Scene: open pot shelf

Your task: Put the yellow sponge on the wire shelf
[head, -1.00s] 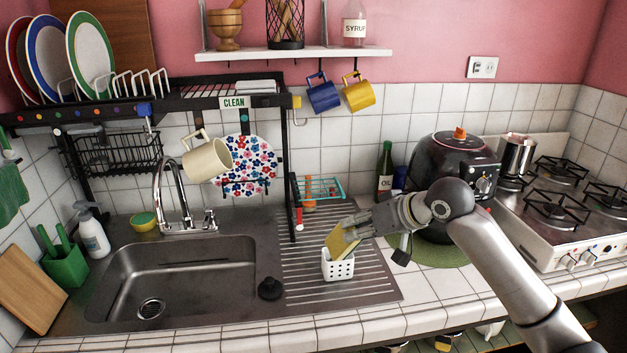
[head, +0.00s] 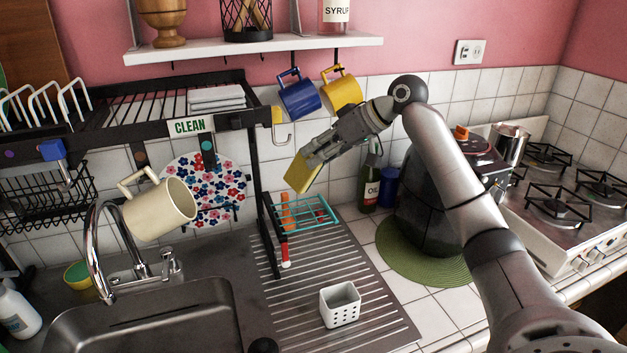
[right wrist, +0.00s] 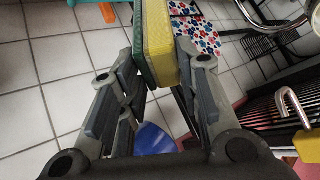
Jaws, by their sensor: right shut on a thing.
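My right gripper (head: 312,160) is shut on the yellow sponge (head: 302,177), which is tilted and held in the air above the teal wire shelf (head: 306,213). The sponge does not touch the shelf. In the right wrist view, the sponge (right wrist: 160,42) sits between the fingers (right wrist: 155,72), with a green layer on one side. The wire shelf is small, hangs beside the black rack post and looks empty on top. The white perforated holder (head: 340,306) stands empty on the ribbed drainboard. My left gripper is not in view.
The black dish rack (head: 120,130) with its "CLEAN" sign is left of the sponge. Blue (head: 299,97) and yellow mugs (head: 343,94) hang above. An oil bottle (head: 371,183) and a dark cooker (head: 425,215) stand to the right. A cream mug (head: 160,208) hangs over the sink.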

